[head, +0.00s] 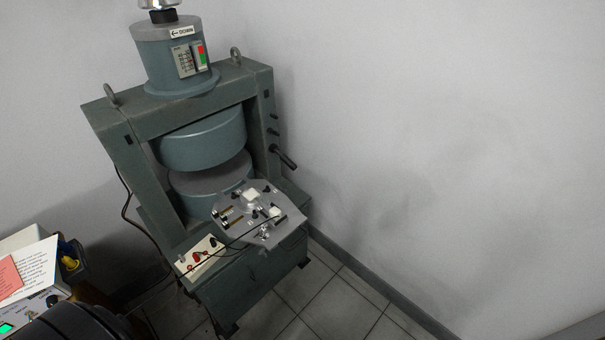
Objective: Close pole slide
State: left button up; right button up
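A grey-green electromagnet frame (124,160) stands left of centre against the wall. Its upper pole (203,140) is a wide blue-grey cylinder above a similar lower pole (195,193). An open gap shows between the two poles. A black handle (284,158) sticks out from the right side of the frame. A grey plate with small fittings (243,213) sits in front of the lower pole and hides part of it. I cannot tell which part is the pole slide. Neither of my grippers is in view.
A panel with red and black plugs (200,255) and cables is on the magnet's base. An instrument with a paper sheet (32,268) stands at lower left. Tiled floor (335,290) is clear at the front right, beside a bare wall (440,130).

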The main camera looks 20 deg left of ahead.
aim_at(272, 233)
jog(key=i+j+u, duration=0.15)
jog(key=u, duration=0.2)
jog(key=i+u, duration=0.2)
jog(key=u, duration=0.2)
jog(key=k+l+u, duration=0.1)
jog(key=k+u, duration=0.15)
jog(key=u, duration=0.15)
jog(key=k+u, duration=0.35)
jog(key=i+l, duration=0.05)
jog(key=i, duration=0.05)
